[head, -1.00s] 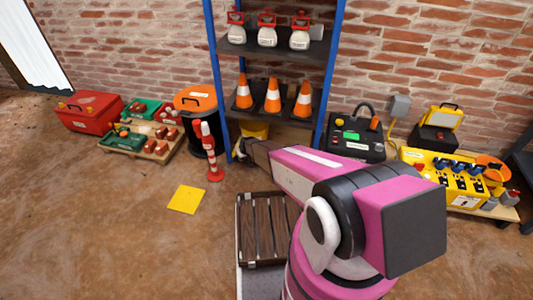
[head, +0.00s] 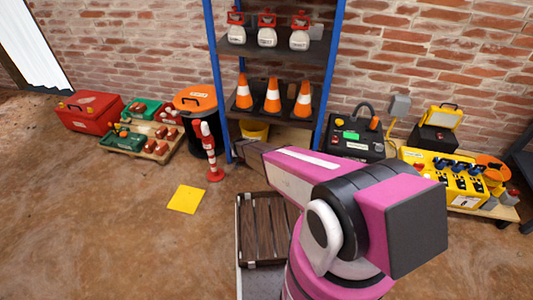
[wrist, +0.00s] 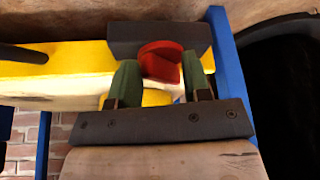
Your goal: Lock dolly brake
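In the wrist view, a rounded red piece (wrist: 160,61) sits against a dark block on a yellow body (wrist: 60,72). It may be the brake control. My gripper (wrist: 161,76) has its two green fingers apart, one on each side of the red piece. The gap is about as wide as the red piece, and I cannot tell whether the fingers touch it. In the head view, my arm reaches to the foot of the blue shelf, where a yellow object (head: 254,129) shows partly. My fingertips are hidden there. I cannot make out a whole dolly.
The blue-framed shelf (head: 213,85) holds several cones and lamps. A red-and-white post (head: 209,150) stands left of my arm. A yellow floor square (head: 187,199) lies nearby. A black unit (head: 354,150) and yellow panel (head: 445,178) stand right.

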